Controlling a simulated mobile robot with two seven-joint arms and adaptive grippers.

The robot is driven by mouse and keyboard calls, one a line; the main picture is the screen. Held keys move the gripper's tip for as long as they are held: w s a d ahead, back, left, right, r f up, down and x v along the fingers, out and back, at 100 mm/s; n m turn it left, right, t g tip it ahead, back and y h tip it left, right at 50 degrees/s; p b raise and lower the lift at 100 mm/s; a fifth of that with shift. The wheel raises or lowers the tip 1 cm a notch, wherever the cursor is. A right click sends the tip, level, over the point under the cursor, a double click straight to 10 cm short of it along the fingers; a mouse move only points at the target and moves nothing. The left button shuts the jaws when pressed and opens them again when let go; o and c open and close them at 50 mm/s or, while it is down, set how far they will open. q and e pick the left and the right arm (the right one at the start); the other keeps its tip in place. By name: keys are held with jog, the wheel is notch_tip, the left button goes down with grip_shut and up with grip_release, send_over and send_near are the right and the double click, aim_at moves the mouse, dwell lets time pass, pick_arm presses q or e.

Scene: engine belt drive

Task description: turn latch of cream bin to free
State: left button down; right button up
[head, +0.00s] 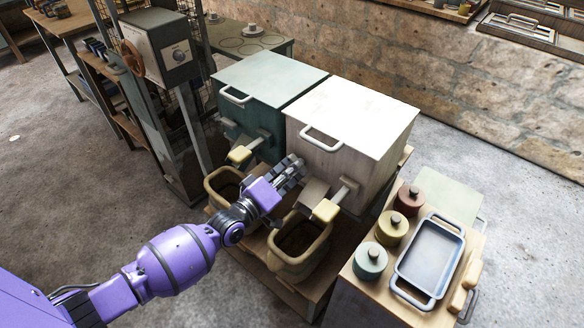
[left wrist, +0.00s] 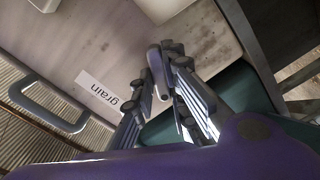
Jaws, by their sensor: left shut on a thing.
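The cream bin (head: 352,112) stands beside the teal bin, with a pale loop handle on its front. In the left wrist view its front face carries a white label reading "grain" (left wrist: 98,88). My left gripper (head: 295,166) is at the lower left of the cream bin's front. It is shut on a small grey latch (left wrist: 155,58), which shows between the fingers (left wrist: 160,82) in the left wrist view. The fingers hide much of the latch, and its setting cannot be told. My right gripper is out of view.
The teal bin (head: 262,88) is close on the left. Two tan tubs (head: 300,262) stand below the bin spouts, under my left forearm. A cart with lidded jars (head: 370,258) and a blue tray (head: 430,252) is at the right. Floor is clear at the lower left.

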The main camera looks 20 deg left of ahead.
pick_arm(q)
jog(key=shift+m+p, duration=1.3)
jog(key=shift+m, duration=4.6)
jog(key=c, duration=1.7)
grip_release()
jog(key=shift+c, duration=0.2)
